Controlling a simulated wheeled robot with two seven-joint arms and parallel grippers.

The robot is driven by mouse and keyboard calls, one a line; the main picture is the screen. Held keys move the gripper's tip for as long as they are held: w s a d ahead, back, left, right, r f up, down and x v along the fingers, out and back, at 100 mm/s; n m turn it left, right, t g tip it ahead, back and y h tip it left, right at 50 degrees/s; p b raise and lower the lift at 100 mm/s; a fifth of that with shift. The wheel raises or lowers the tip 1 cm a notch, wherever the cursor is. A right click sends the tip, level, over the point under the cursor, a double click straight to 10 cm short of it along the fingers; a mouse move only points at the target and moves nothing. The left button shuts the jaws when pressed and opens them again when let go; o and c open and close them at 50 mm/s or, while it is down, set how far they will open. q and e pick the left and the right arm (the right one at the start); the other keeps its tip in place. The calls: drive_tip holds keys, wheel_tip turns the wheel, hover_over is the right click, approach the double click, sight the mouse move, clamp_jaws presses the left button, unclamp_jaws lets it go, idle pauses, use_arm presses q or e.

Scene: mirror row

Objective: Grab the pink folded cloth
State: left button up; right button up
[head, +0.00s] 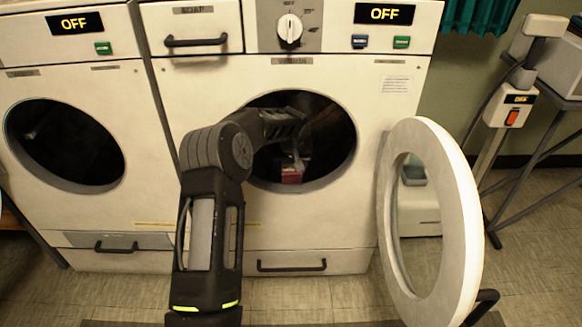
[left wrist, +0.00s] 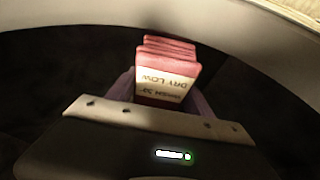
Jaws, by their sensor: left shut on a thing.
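The pink folded cloth (head: 291,177) shows inside the round opening of the middle machine (head: 210,120), low in the dark drum. In the left wrist view the cloth (left wrist: 170,50) is a stack of pink folds with a pale label reading "DRY LOW" and a wash line. My left gripper (head: 292,164) reaches through the opening and is shut on the cloth, with a finger on each side of it in the left wrist view (left wrist: 163,88). Much of the fingers is dark or hidden. My right gripper is not in view.
The machine's round door (head: 462,220) stands open at the right. The opening's pale rim (left wrist: 240,30) curves close above the cloth in the left wrist view. Another machine (head: 35,215) stands at left, and a metal-legged stand (head: 540,140) at right.

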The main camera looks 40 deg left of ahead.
use_arm(q)
drive_tip(key=shift+r, duration=0.1)
drive_tip(key=shift+r+p, duration=0.35)
wheel_tip(320, 180, up, 4)
drive_tip(key=shift+f+p, duration=0.25)
drive_tip(key=shift+p, duration=0.35)
drive_tip(key=s+d, duration=1)
drive_tip(key=s, duration=0.4)
drive_tip(key=shift+s+d+f, duration=0.15)
drive_tip(key=shift+d, duration=0.25)
